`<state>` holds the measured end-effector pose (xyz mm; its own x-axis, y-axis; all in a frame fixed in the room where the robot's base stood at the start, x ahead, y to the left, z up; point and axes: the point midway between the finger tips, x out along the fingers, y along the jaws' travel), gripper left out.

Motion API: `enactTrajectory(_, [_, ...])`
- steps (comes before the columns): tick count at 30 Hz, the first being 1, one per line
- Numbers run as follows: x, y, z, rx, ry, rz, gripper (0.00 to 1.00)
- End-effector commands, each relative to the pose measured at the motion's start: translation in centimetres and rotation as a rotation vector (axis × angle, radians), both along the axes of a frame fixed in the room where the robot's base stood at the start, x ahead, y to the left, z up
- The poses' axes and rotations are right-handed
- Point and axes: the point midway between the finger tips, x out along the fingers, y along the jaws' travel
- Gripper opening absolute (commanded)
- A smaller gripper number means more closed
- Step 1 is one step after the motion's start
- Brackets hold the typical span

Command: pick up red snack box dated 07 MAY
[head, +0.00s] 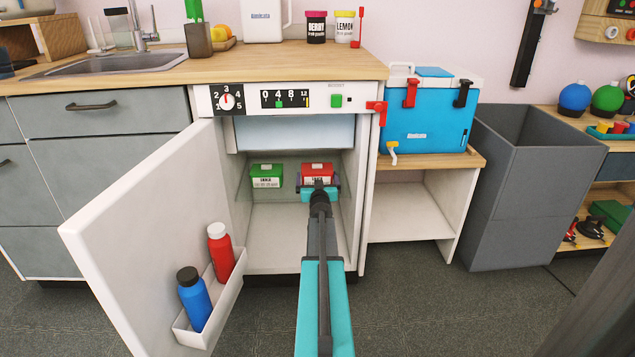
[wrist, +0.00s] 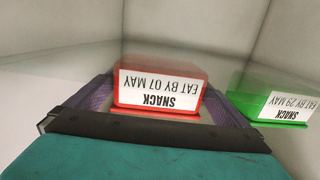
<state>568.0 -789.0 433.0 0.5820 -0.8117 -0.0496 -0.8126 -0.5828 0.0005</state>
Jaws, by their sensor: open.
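The red snack box (head: 318,173) sits on the right inside the open fridge. In the wrist view the red box (wrist: 160,88) shows a white label, upside down, reading SNACK, EAT BY 07 MAY. My gripper (head: 318,188) reaches into the fridge and is right in front of the red box. In the wrist view my open gripper (wrist: 160,108) has one finger on each side of the box. I cannot tell whether the fingers touch it. The box's lower part is partly hidden by my gripper in the head view.
A green snack box (head: 266,175) stands to the left of the red one; in the wrist view it (wrist: 272,106) reads EAT BY 29 MAY. The open fridge door (head: 150,225) holds a red bottle (head: 221,251) and a blue bottle (head: 194,298). The fridge floor in front is clear.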

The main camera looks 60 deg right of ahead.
Motion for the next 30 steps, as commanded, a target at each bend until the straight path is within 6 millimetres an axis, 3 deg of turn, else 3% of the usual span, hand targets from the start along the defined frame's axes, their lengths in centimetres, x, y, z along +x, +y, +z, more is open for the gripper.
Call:
enactTrajectory(7, [1.0, -1.5, -0.1, 0.001, -0.001, -0.001, 1.0])
enactTrajectory(26, [1.0, -1.6, -0.1, 0.001, -0.001, -0.002, 1.0])
enactTrajectory(30, [1.0, -1.6, -0.1, 0.001, -0.001, -0.002, 0.78])
